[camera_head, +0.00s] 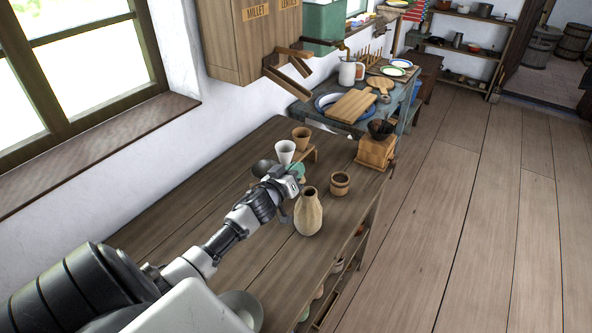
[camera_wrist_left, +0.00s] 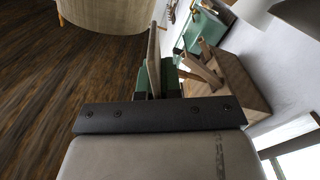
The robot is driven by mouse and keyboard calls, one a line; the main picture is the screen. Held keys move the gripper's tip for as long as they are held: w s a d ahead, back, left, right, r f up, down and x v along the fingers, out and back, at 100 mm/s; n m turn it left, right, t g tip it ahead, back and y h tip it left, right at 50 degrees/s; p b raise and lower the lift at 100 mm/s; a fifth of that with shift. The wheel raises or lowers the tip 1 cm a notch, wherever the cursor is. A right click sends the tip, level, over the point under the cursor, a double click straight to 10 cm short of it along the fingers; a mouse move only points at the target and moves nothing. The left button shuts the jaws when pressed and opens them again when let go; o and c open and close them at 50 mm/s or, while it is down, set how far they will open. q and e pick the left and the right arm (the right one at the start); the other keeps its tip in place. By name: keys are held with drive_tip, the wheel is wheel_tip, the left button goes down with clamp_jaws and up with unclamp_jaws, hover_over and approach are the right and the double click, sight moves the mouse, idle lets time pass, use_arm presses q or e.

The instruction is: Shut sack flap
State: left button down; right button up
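I cannot make out a sack with a flap for certain. A tan, narrow-necked vessel (camera_head: 308,214) stands upright on the dark wooden table, its dark mouth uncovered. My left gripper (camera_head: 296,181) is above the table, just left of and behind this vessel in the head view. In the left wrist view, the gripper (camera_wrist_left: 154,80) shows green parts with a thin brown strip between them. I cannot tell whether that strip is held or lies beyond, and the fingertips are partly hidden. My right gripper is in neither view.
Close by on the table (camera_head: 190,185) stand a white cup (camera_head: 285,151), a brown cup (camera_head: 301,138) and a small wooden mug (camera_head: 340,183). A wooden box (camera_head: 376,152) is at the table's far right end. A cabinet labelled MILLET (camera_head: 245,45) hangs on the wall. The floor at right is clear.

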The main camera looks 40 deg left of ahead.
use_arm(q)
drive_tip(key=m, duration=0.1)
drive_tip(key=d+m, duration=0.1)
drive_tip(key=m, duration=0.1)
drive_tip(key=shift+w+d+r+p, duration=0.1)
drive_tip(key=shift+d+r+p, duration=0.1)
drive_tip(key=shift+r+p, duration=0.1)
drive_tip(key=shift+w+d+f+m, duration=0.1)
drive_tip(key=shift+d+m, duration=0.35)
drive_tip(key=shift+m, duration=0.55)
drive_tip(key=shift+d+m, duration=0.4)
drive_tip(key=shift+m, duration=0.6)
drive_tip(key=c, duration=1.3)
unclamp_jaws()
